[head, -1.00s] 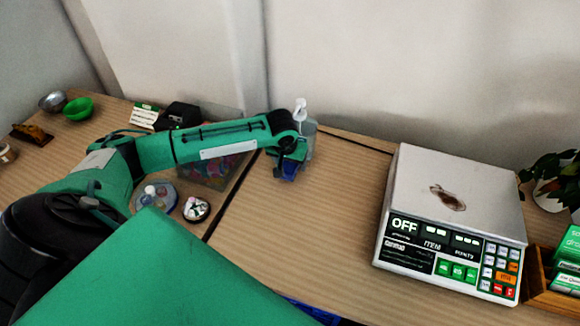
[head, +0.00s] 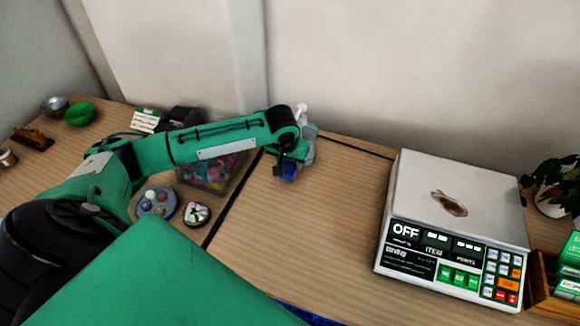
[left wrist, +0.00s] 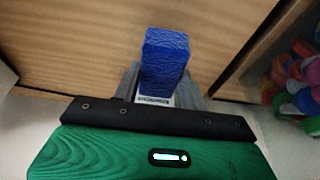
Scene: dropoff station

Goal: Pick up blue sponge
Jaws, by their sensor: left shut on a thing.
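The blue sponge (left wrist: 165,62) is a blue block with a pale lower layer, held between the two grey fingers of my left gripper (left wrist: 162,88) in the left wrist view. In the head view the sponge (head: 287,170) shows as a small blue patch under the end of my left arm, and my left gripper (head: 292,158) is mostly hidden by the wrist. The gripper is shut on the sponge. Whether the sponge touches the table cannot be told. My right gripper is not in view.
A white scale (head: 455,220) reading OFF stands at the right. A grey container (head: 309,145) stands behind the gripper. The tabletop (head: 300,230) before the scale is clear.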

